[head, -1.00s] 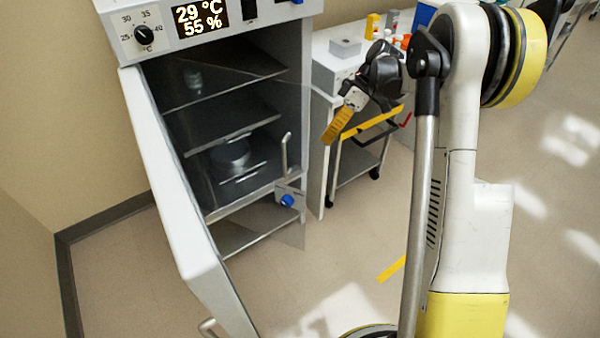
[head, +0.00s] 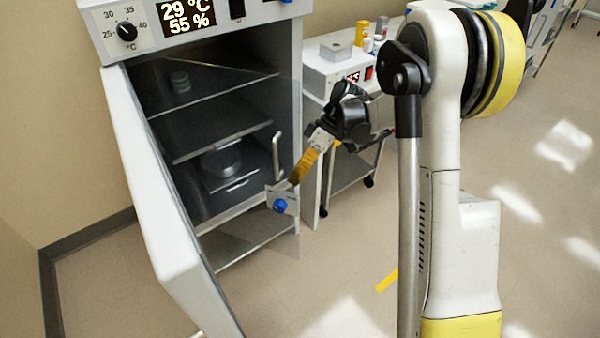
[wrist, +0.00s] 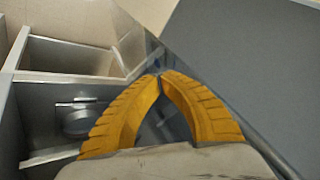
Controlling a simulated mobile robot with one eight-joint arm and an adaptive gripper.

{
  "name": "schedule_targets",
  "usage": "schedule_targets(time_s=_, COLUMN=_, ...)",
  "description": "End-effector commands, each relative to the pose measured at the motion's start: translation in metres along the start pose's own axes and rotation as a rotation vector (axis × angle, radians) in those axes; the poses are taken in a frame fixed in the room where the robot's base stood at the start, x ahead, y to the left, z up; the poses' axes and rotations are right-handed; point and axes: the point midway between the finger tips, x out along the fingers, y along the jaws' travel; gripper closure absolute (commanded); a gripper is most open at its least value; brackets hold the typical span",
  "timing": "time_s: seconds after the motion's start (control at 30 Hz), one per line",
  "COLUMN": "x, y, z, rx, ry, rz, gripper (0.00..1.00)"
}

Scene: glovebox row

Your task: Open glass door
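The incubator (head: 296,130) stands with its white outer door (head: 165,215) swung open to the left. Its clear glass door (head: 262,232) spans the front; it is hard to see, and I cannot tell how far it stands ajar. On it are an upright metal handle (head: 277,152) and a latch plate with a blue knob (head: 280,205). My gripper (head: 291,182) has its yellow fingertips close to the latch plate, right of and below the handle; contact is unclear. In the wrist view my gripper (wrist: 160,74) has its tips together, with nothing visible between them.
Dark shelves (head: 205,130) inside hold a round pot (head: 221,160), which also shows in the wrist view (wrist: 78,118). A cart (head: 350,175) with a box and small bottles stands to the right, behind my gripper.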

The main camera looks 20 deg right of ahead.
Motion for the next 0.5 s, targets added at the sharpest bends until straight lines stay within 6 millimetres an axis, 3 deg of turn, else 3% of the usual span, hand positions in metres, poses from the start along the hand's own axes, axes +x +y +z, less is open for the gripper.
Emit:
schedule_targets(time_s=0.37, x=0.001, y=-0.003, z=0.0, rx=0.003, ry=0.001, rz=0.001, gripper=1.0)
schedule_targets(time_s=0.5, x=0.008, y=-0.017, z=-0.001, rx=0.051, ry=0.026, rz=0.03, gripper=1.0)
